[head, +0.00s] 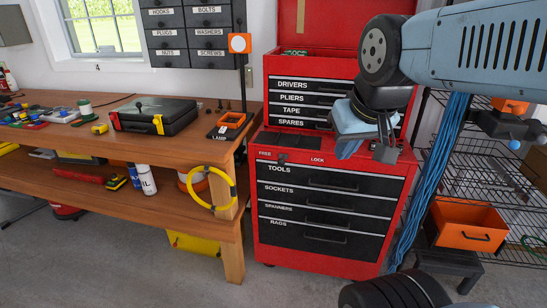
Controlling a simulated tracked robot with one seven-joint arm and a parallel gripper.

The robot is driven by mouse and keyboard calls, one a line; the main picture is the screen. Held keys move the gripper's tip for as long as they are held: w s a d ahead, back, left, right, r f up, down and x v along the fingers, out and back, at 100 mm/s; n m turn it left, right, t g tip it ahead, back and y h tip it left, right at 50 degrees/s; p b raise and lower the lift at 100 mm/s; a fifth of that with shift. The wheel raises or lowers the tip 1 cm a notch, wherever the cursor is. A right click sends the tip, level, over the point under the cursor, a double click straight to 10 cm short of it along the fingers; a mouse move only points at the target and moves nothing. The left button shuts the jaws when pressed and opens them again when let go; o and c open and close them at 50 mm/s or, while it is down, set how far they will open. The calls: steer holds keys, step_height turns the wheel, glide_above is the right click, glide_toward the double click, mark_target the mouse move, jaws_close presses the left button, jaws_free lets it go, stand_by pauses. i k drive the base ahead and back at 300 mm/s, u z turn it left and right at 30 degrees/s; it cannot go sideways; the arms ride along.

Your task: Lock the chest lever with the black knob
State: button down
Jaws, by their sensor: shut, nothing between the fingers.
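The red tool chest (262,205) stands right of the workbench. On its ledge, above the TOOLS drawer, are the words FREE on the left and LOCK on the right. A small dark shape that looks like the black knob (282,158) of the lever sits between them, nearer FREE. The lever's arm is too small to make out. My gripper (386,148) is shut and empty. It hangs from my blue-grey arm in front of the chest's right side, right of LOCK and apart from the knob in the picture.
The chest's red lid (318,25) stands open above the upper drawers. A wire rack (500,185) with an orange bin (470,228) stands at right. Floor is clear before the chest.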

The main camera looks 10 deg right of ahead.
mark_target(281, 162)
steer(key=k, duration=0.45)
steer(key=z, duration=0.3)
steer(key=i, duration=1.45)
steer(key=u, duration=0.1)
